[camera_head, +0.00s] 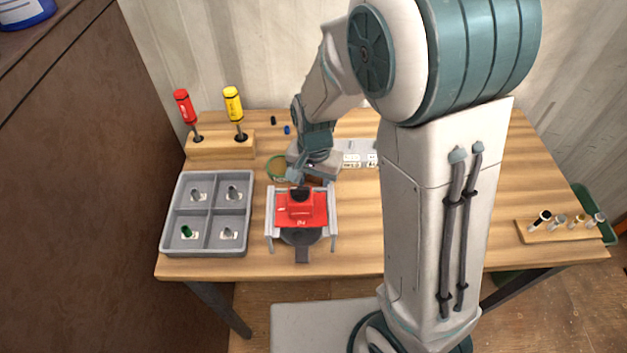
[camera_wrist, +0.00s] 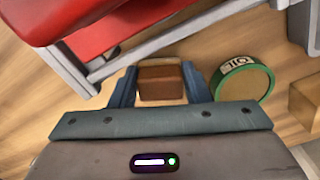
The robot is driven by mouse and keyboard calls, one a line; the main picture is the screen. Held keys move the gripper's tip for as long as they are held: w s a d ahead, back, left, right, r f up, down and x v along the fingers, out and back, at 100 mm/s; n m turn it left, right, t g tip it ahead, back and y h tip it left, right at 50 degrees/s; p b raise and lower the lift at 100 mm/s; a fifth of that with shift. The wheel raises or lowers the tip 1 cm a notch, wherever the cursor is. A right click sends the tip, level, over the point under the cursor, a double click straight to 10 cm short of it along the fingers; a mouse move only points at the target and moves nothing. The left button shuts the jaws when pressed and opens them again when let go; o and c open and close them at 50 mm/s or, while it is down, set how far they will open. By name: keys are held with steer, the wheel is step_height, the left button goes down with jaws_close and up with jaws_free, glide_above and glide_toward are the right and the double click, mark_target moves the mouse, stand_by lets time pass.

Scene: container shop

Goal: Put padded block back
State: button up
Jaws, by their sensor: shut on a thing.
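The block cannot be made out clearly there. In the wrist view the red device (camera_wrist: 105,30) and the grey frame (camera_wrist: 190,40) lie just beyond the block. I cannot tell whether the block touches the table.
A round green-rimmed item (camera_wrist: 243,80) lies close beside my gripper. A wooden stand (camera_head: 220,147) holds a red and a yellow screwdriver. A grey four-compartment tray (camera_head: 208,210) stands at left. A rack (camera_head: 560,230) of small cylinders is at far right. Table behind the tray is partly free.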

mark_target(314, 180)
steer(key=shift+f, duration=0.2)
steer(key=o, duration=1)
steer(key=shift+w+r, duration=0.1)
steer(key=shift+r, duration=0.55)
step_height(314, 180, up, 11)
steer(key=s+d+r+n+t, duration=0.1)
steer(key=s+d, duration=0.3)
steer(key=s+d+r+n+t, duration=0.1)
steer(key=s+d+n, duration=0.1)
steer(key=s+d, duration=0.2)
steer(key=s+d+r+n+t, duration=0.1)
steer(key=s+d+n, duration=0.1)
steer(key=s+d, duration=0.2)
steer(key=shift+s, duration=0.3)
